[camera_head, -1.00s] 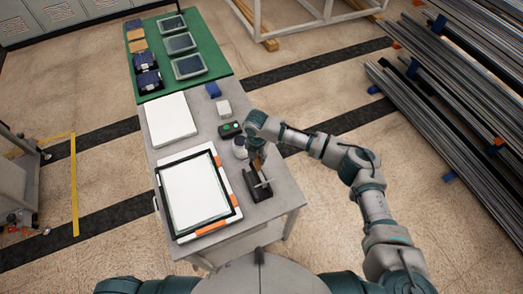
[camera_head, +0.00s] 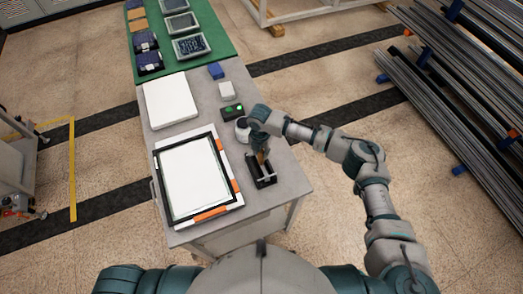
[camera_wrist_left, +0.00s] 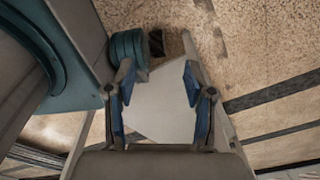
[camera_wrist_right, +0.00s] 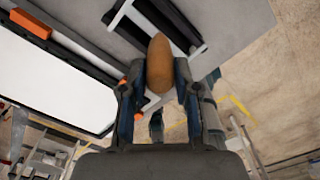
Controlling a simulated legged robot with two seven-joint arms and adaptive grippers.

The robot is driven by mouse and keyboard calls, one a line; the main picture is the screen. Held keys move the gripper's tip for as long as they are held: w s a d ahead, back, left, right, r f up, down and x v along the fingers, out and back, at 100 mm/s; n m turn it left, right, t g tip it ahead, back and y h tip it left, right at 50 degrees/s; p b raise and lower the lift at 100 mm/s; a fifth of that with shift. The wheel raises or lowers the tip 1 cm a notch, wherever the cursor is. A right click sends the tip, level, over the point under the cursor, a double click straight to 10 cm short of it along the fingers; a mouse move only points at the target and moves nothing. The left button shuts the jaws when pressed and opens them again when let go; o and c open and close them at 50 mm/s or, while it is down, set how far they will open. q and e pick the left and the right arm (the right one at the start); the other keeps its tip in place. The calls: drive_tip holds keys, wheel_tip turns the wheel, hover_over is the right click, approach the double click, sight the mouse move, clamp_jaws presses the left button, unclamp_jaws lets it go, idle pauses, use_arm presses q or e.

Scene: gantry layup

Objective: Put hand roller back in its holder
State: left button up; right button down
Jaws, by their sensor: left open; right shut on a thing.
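The hand roller shows its brown wooden handle (camera_wrist_right: 160,62) in the right wrist view, between the fingers of my right gripper (camera_wrist_right: 158,100), which is shut on it. In the head view my right gripper (camera_head: 262,150) is over the black holder (camera_head: 261,180) at the near right of the table. The roller's head is hidden; its handle points down toward the holder, whose black rails (camera_wrist_right: 121,14) lie around the handle's far end in the right wrist view. I cannot tell whether the roller rests in it. My left gripper (camera_wrist_left: 158,100) is open and empty.
A black-framed white panel (camera_head: 195,178) lies left of the holder. A white block (camera_head: 170,101), a green-buttoned box (camera_head: 231,112), a white round item (camera_head: 242,130) and a blue block (camera_head: 216,71) stand farther back. A green mat (camera_head: 190,65) holds several devices.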

drive_tip(key=shift+a, duration=0.35)
use_arm(q)
drive_tip(key=shift+s+a+f, duration=0.15)
drive_tip(key=shift+a, duration=0.4)
use_arm(e)
drive_tip(key=shift+d+f, duration=0.3)
drive_tip(key=shift+f, duration=0.05)
use_arm(q)
drive_tip(key=shift+d, duration=0.1)
use_arm(e)
drive_tip(key=shift+f, duration=0.1)
drive_tip(key=c, duration=0.8)
unclamp_jaws()
drive_tip(key=shift+o, duration=0.2)
drive_tip(key=shift+a, duration=0.15)
wheel_tip(320, 180, up, 12)
use_arm(q)
drive_tip(key=shift+s, duration=0.1)
use_arm(e)
drive_tip(key=shift+a+f, duration=0.1)
